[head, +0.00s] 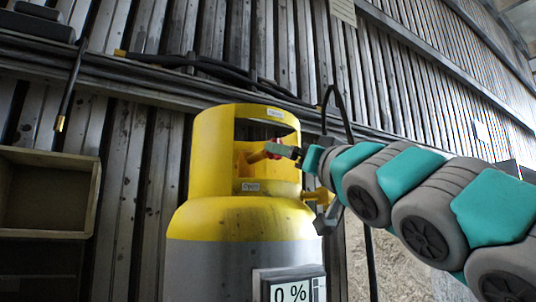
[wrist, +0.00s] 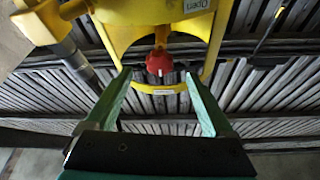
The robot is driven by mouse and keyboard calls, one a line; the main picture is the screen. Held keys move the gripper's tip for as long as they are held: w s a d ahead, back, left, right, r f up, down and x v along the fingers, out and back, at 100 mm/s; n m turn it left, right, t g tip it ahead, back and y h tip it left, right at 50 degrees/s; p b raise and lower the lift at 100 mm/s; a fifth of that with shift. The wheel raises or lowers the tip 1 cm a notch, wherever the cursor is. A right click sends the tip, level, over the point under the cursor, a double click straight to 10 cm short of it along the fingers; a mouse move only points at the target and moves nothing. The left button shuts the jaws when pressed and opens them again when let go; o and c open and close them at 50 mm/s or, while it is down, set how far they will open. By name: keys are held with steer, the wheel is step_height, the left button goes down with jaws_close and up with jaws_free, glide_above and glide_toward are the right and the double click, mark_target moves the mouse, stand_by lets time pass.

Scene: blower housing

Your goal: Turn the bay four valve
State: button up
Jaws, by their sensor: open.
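A gas cylinder (head: 240,222) with a yellow top and grey body stands in the middle of the head view. Its yellow collar has an opening, with a label above it and an "Open" label below. The red valve knob (wrist: 159,63) shows in the wrist view, on a yellow stem inside the collar. In the head view the knob (head: 275,142) is mostly hidden by my gripper (head: 285,152), which reaches into the opening from the right. In the wrist view my gripper (wrist: 158,78) is open, its green fingers on either side of the knob, with gaps visible.
The yellow collar (wrist: 155,88) surrounds the knob closely. A yellow side fitting (head: 318,196) with a grey part sits below my gripper. A wooden box (head: 48,192) is at the left.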

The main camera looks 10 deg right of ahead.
steer(key=shift+p+x, duration=1.4)
steer(key=shift+x, duration=2.45)
steer(key=shift+r, duration=0.15)
steer(key=shift+c, duration=0.2)
steer(key=c, duration=1.3)
